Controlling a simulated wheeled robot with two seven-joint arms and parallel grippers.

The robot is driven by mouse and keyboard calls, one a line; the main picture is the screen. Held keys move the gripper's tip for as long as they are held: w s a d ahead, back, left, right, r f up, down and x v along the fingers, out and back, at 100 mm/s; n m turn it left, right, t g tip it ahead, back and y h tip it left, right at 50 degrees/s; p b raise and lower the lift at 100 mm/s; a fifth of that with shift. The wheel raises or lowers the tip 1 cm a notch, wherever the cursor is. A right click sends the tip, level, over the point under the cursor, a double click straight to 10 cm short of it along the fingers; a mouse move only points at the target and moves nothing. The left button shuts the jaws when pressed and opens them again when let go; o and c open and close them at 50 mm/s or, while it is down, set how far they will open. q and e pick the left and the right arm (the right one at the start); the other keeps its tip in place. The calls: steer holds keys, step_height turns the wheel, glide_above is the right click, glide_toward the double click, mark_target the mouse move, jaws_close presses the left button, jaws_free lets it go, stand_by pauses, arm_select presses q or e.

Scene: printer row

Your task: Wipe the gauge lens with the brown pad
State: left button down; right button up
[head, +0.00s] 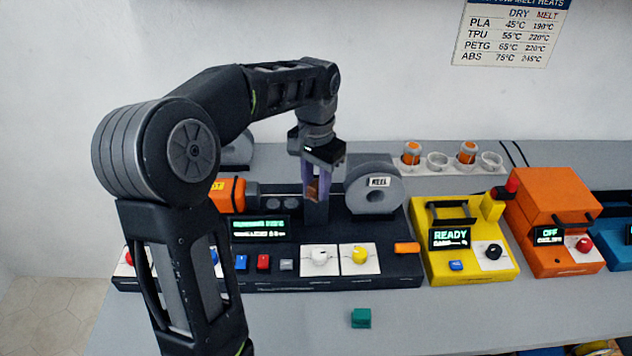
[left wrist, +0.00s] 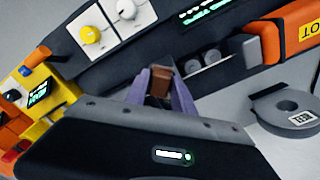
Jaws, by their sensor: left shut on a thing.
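The brown pad (head: 313,189) is held between the purple fingers of my left gripper (head: 319,188), which is shut on it. In the left wrist view the brown pad (left wrist: 160,82) stands out between the fingertips of the gripper (left wrist: 161,92). In the head view the pad is over a dark upright post (head: 316,212) on the black machine (head: 390,268), left of the reel. I cannot tell whether the pad touches the post. I cannot make out the gauge lens; the pad and fingers may hide it. My right gripper is not in view.
The grey reel (head: 374,186) stands close right of the gripper and the orange cylinder (head: 228,195) to its left. A yellow unit (head: 465,265) and an orange box (head: 553,228) stand to the right.

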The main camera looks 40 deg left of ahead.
arm_select(q)
steer(key=shift+r, duration=0.1)
stand_by(0.3)
steer(key=shift+p, duration=0.3)
steer(key=shift+w+a+p, duration=0.8)
steer(key=shift+w+a, duration=0.05)
steer(key=shift+w, duration=0.15)
steer(key=shift+w+a+f, duration=0.2)
steer(key=shift+w+a, duration=0.05)
